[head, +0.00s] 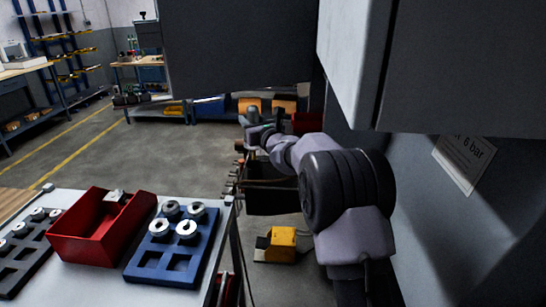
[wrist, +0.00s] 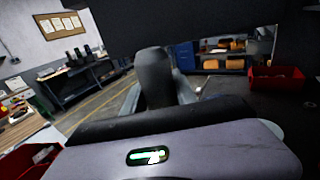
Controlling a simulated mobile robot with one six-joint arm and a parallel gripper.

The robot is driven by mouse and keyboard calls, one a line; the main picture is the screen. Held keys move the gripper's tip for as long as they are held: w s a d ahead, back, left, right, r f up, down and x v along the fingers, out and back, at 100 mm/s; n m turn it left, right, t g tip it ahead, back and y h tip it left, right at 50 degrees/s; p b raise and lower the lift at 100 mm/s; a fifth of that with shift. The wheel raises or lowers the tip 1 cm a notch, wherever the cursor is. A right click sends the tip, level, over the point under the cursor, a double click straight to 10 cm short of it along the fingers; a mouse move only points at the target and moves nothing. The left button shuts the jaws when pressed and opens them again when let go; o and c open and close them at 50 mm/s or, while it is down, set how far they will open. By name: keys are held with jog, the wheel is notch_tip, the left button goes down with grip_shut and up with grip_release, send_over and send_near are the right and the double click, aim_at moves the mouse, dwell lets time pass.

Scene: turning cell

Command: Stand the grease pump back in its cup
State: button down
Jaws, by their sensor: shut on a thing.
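My gripper (head: 252,118) is far out in the head view, small and partly merged with the things behind it. In the wrist view my gripper (wrist: 158,98) is shut on a dark grey, rounded, upright thing (wrist: 153,72), which appears to be the grease pump. Its lower part is hidden behind the wrist housing. In the head view a small grey shape at my gripper may be the same thing, but it is too small to tell. I cannot make out the cup in either view.
A red bin (head: 85,240) and a blue tray (head: 160,262) with metal rings stand on the bench at left. A yellow object (head: 282,243) is low beside my arm. Another red bin (wrist: 277,79) is at right in the wrist view. Grey machine panels (head: 450,65) close off the right.

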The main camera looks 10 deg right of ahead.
jog(key=f+b, duration=0.1)
jog(key=f, duration=0.2)
jog(key=f+b, duration=0.1)
jog(key=f, duration=0.3)
jog(key=shift+a+b, duration=0.2)
jog(key=shift+b, duration=0.15)
jog(key=shift+f, duration=0.2)
jog(key=c, duration=1)
grip_release()
jog(key=shift+d+r, duration=0.1)
jog(key=shift+r, duration=0.25)
jog(key=p+v, duration=0.2)
jog(key=v, duration=1)
